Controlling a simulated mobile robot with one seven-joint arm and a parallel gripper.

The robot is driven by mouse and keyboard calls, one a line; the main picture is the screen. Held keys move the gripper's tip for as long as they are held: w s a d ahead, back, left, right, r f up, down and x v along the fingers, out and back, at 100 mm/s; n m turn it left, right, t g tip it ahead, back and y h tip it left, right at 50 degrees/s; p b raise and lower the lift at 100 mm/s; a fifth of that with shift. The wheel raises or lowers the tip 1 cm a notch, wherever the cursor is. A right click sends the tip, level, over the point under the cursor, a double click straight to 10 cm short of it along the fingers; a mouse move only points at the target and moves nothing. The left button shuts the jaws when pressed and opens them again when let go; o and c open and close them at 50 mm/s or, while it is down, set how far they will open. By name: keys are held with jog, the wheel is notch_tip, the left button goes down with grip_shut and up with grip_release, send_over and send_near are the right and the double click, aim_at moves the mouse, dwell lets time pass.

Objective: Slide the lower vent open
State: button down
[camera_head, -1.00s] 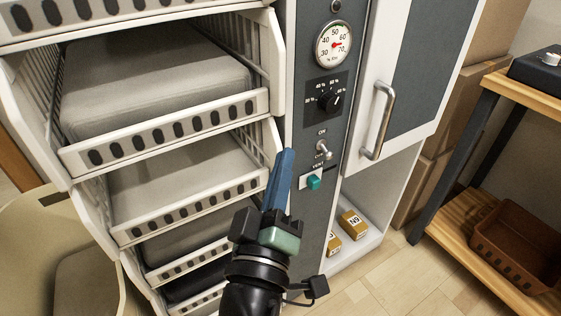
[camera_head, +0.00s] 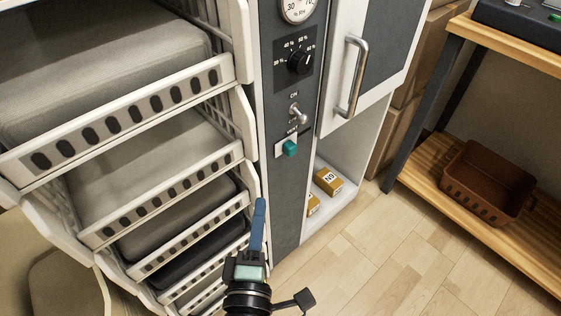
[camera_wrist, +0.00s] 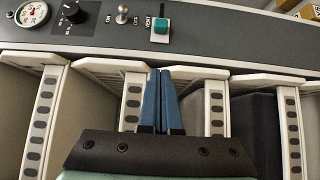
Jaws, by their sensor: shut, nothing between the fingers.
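A teal slider knob (camera_head: 290,148) sits on a small white plate beside the word VENT, low on the dark grey control panel (camera_head: 287,205). I see only this one vent control. In the wrist view the teal knob (camera_wrist: 161,27) is straight ahead of the fingertips, with a thin dark slot beyond it. My gripper (camera_head: 259,203) has long blue fingers, shut and empty. It is below and left of the knob in the head view, apart from it. In the wrist view the fingertips (camera_wrist: 161,72) overlap the rack edges in front of the panel.
White slatted racks (camera_head: 150,220) with grey trays stand left of the panel. Above the knob are a toggle switch (camera_head: 297,113), a black dial (camera_head: 299,62) and a gauge. A cabinet door with a metal handle (camera_head: 352,78) is at right, above small boxes (camera_head: 328,181). Floor is clear at lower right.

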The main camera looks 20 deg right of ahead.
send_near(282, 149)
jog(key=w, duration=0.1)
jog(key=w+a, duration=0.1)
jog(key=w, duration=0.1)
jog(key=shift+w+a+r, duration=0.15)
jog(key=shift+w+a, duration=0.05)
jog(key=shift+a, duration=0.1)
jog(key=d, duration=0.1)
jog(key=w+d+p, duration=0.1)
jog(key=d, duration=0.1)
jog(key=shift+w, duration=0.25)
jog(key=shift+w+d, duration=0.2)
jog(key=shift+d, duration=0.3)
